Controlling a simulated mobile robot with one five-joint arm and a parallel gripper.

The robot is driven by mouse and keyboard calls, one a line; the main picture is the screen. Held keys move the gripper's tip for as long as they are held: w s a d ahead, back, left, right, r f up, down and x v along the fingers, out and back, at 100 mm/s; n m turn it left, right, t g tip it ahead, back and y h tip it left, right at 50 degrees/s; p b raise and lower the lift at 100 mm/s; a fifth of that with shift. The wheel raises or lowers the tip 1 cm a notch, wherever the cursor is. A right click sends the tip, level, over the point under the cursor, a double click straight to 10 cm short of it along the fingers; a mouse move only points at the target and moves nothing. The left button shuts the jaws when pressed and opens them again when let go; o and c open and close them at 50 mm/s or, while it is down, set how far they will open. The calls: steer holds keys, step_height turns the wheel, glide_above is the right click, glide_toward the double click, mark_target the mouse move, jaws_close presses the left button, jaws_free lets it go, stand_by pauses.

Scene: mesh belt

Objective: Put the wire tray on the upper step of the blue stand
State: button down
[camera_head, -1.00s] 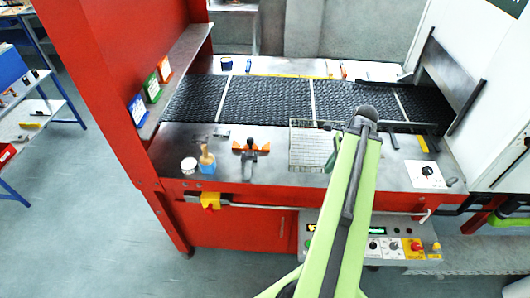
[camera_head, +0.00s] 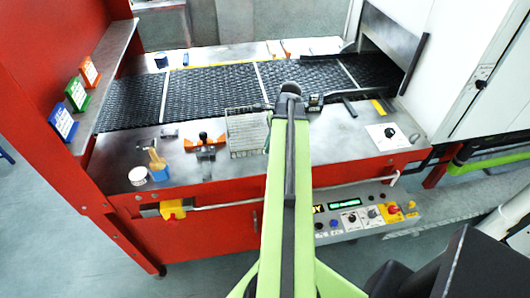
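The wire tray (camera_head: 246,132) is a pale mesh tray lying on the steel ledge in front of the black mesh belt. My green arm (camera_head: 290,190) rises from the bottom of the picture, and its dark upper end covers the ledge just right of the tray. My gripper's fingers do not show; they are hidden or out of view. I cannot tell whether they touch the tray. Of the blue stand, at most a small blue piece (camera_head: 6,156) shows at the left edge; its steps are out of view.
The black belt (camera_head: 210,92) runs behind the ledge. A white cup (camera_head: 138,176), a brush pot (camera_head: 158,170) and an orange-handled tool (camera_head: 205,140) stand left of the tray. A red post (camera_head: 40,110) blocks the left. A control panel (camera_head: 365,215) juts out below the ledge.

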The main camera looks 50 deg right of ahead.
steer(key=shift+d+b+x, duration=0.25)
steer(key=shift+b+x, duration=0.2)
steer(key=shift+x, duration=0.75)
steer(key=shift+s+a+r, duration=0.1)
steer(key=shift+s+r, duration=0.05)
steer(key=shift+r, duration=0.1)
steer(key=shift+f, duration=0.2)
steer(key=c, duration=1.6)
jaws_free()
steer(key=p+v, duration=0.3)
steer(key=v, duration=0.1)
steer(key=p+v, duration=0.3)
steer(key=p, duration=0.1)
steer(key=p+v, duration=0.4)
steer(key=shift+w+a+r, duration=0.15)
steer(key=shift+w+r, duration=0.05)
steer(key=shift+r, duration=0.15)
steer(key=shift+s+r+p, duration=0.15)
steer(key=shift+r+p, duration=0.2)
steer(key=shift+p, duration=0.25)
